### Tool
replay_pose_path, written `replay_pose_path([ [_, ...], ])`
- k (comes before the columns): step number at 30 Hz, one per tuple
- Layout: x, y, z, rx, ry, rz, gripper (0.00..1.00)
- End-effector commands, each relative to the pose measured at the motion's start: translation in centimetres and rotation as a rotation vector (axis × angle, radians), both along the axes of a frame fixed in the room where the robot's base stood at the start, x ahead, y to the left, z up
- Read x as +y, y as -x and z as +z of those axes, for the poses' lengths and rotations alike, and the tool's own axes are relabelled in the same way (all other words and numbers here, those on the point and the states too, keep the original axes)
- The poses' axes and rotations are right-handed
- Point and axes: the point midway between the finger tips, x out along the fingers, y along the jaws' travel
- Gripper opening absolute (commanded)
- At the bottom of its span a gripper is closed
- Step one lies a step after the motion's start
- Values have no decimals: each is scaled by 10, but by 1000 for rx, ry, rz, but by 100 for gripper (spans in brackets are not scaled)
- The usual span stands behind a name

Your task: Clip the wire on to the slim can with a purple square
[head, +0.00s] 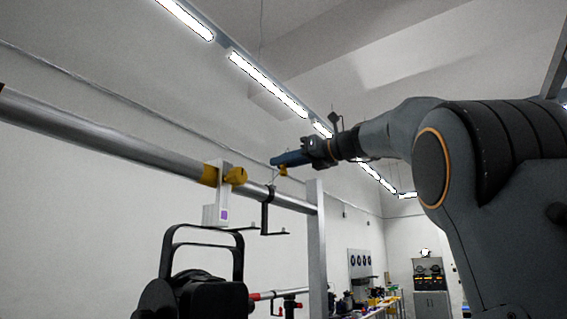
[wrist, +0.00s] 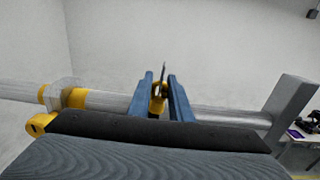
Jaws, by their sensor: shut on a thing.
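My gripper (head: 276,161) is up beside the metal bar, its blue fingers pointing left. It is shut on a small yellow piece (head: 283,171), which I take for part of the wire; the wire's length is too thin to make out. In the wrist view, my gripper (wrist: 161,80) has this yellow piece (wrist: 157,104) between its fingers, with a thin dark part sticking up. A purple square (head: 224,215) is on a pale plate below a yellow-fitted clamp on the bar. A black can (head: 195,298) with a looped yoke is below it, partly cut off by the frame.
The metal bar (head: 110,130) runs from the left to a grey upright post (head: 316,240); the bar (wrist: 220,114) also crosses the wrist view. A yellow clamp knob (head: 237,175) juts out towards me. A black hooked bracket (head: 267,215) hangs between clamp and post.

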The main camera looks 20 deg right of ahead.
Motion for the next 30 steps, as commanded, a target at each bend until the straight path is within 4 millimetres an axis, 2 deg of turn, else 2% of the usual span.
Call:
replay_pose_path([
  [30,0,0,-23,-1,-1,0,0],
])
